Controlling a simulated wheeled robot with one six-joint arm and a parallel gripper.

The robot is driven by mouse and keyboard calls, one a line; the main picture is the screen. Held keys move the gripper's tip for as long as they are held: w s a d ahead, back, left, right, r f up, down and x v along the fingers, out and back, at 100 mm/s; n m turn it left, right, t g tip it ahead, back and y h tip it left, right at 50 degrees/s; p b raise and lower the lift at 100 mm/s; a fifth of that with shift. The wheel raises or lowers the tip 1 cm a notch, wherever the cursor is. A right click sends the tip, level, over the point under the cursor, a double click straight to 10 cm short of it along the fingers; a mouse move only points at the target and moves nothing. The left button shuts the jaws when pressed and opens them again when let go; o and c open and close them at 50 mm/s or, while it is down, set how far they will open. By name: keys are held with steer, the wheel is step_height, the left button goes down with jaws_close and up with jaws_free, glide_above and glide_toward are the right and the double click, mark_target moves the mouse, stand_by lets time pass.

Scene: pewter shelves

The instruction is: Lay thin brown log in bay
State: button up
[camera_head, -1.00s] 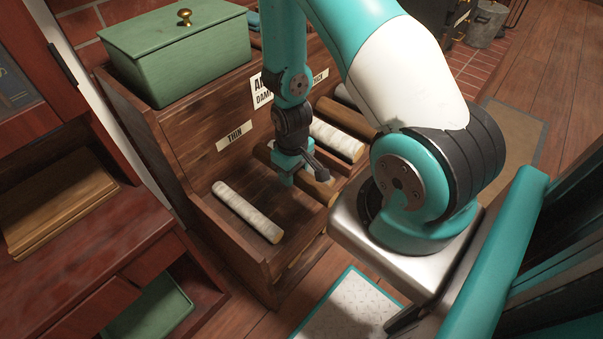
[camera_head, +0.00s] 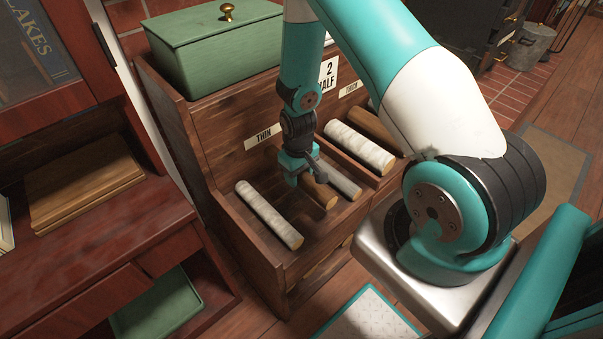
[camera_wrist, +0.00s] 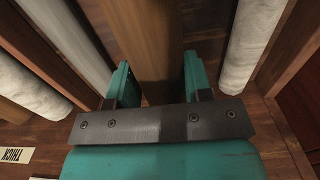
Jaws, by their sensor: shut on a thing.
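The thin brown log (camera_head: 320,196) is between the fingers of my gripper (camera_head: 302,182), low in the front bay under the THIN label (camera_head: 264,138). The wrist view shows the brown log (camera_wrist: 145,40) between both fingers of my gripper (camera_wrist: 155,80). A thin white-barked log (camera_head: 268,215) lies to its left in that bay (camera_head: 244,238), and a thin grey log (camera_head: 342,181) lies to its right. I cannot tell whether the brown log touches the bay floor. My gripper hides its rear part in the head view.
Beyond a divider lie a thicker white log (camera_head: 360,149) and a thick brown log (camera_head: 377,130). A green lidded box (camera_head: 215,50) stands on top of the shelf unit. A number sign (camera_head: 329,72) is partly behind my arm. A red cabinet (camera_head: 95,235) stands at left.

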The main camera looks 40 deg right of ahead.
mark_target(299, 196)
steer(key=shift+f+b, duration=1.95)
steer(key=shift+f, duration=1.25)
steer(key=o, duration=1.1)
steer(key=shift+o, duration=0.2)
steer(key=shift+r, duration=0.1)
step_height(299, 196, up, 17)
steer(key=p, duration=0.3)
steer(key=shift+r, duration=0.15)
